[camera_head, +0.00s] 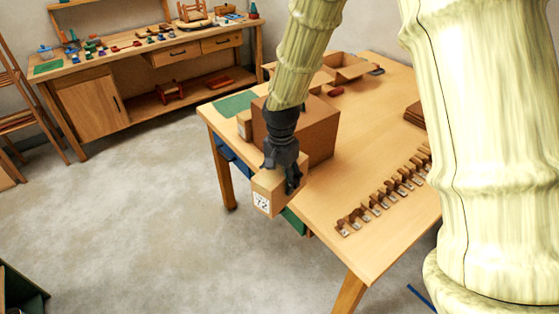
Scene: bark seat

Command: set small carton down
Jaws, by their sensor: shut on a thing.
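The small carton (266,192) is a light brown box with a white label marked with dark figures on its front face. My dark gripper (283,180) is shut on it from above. The carton appears near the left edge of the wooden table (340,238); whether it touches the tabletop or hangs just off the edge I cannot tell. A larger brown carton (322,134) stands on the table just behind my gripper and is partly hidden by my arm.
A row of small wooden pieces (385,192) lines the table's right part. A workbench (135,70) with tools stands at the back left. Open floor lies left of the table.

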